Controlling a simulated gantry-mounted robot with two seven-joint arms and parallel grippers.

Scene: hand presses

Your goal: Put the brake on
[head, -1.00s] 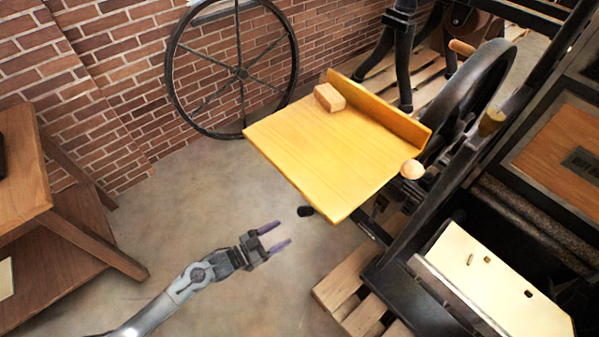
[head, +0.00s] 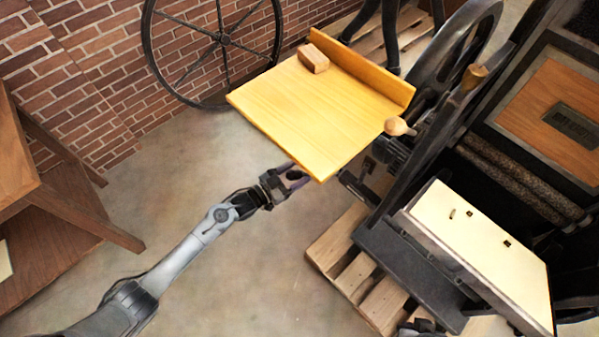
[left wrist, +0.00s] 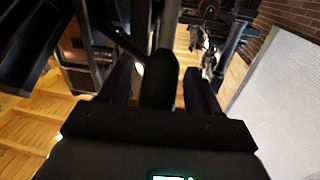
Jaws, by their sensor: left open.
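The left gripper (head: 291,178) is open at the near lower corner of the yellow board in the head view. In the left wrist view, a dark rounded bar end, which looks like the brake lever's handle (left wrist: 158,82), stands between the two spread fingers, with no clear sign of them closed on it. In the head view the gripper and board hide most of that handle. A dark bar (head: 357,188) shows right of the board's corner, beside the press frame. My right gripper is not in view.
The yellow board (head: 310,110) with a wooden block (head: 313,58) on it lies just above the gripper. The black press (head: 400,230) stands on a wooden pallet (head: 350,270) to the right. A wooden table (head: 60,200) is at left. Floor between is clear.

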